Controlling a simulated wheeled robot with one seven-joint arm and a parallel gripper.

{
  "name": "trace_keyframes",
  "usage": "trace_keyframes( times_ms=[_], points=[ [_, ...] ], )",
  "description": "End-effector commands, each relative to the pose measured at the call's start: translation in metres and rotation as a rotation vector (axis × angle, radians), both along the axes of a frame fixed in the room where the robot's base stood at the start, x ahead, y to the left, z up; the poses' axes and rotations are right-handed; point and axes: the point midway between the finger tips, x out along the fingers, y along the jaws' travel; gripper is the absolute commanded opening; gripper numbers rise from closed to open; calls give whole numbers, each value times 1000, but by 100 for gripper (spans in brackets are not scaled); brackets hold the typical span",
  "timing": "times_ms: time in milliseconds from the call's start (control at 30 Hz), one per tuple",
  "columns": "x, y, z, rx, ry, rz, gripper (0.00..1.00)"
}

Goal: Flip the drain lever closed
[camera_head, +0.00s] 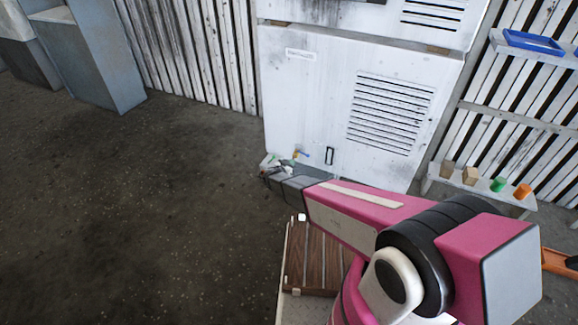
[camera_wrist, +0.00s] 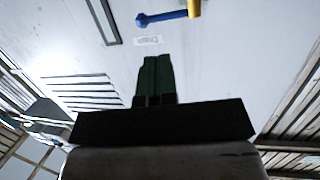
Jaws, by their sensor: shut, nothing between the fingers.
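The drain lever is a blue handle (camera_wrist: 163,17) on a brass-yellow valve body (camera_wrist: 194,9), at the top of the wrist view. The handle lies roughly level across the picture. In the head view the blue handle (camera_head: 304,154) shows small, low on the white housing (camera_head: 310,110). My gripper (camera_wrist: 157,60) has its dark green fingers together, with nothing between them. The fingertips point toward the panel and appear in the picture below the lever, apart from it. In the head view my gripper is small and partly hidden by the wrist, just left of the valve.
A black-framed slot or handle (camera_head: 329,155) is beside the lever, and also shows in the wrist view (camera_wrist: 104,20). A small label (camera_wrist: 148,40) is near the fingertips. A louvred vent (camera_head: 390,112) is above right. A shelf (camera_head: 485,190) with small blocks stands right. Floor at left is clear.

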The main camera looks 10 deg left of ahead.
Motion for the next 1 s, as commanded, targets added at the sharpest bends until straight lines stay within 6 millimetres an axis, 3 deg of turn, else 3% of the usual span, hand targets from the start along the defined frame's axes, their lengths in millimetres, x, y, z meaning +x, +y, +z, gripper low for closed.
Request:
trace_keyframes(
  times_ms=[200,500,1000],
  points=[
    [38,-20,-10,-1,0,-3,0],
    [74,-41,-17,-1,1,-2,0],
    [83,-47,-19,-1,2,-2,0]
  ],
)
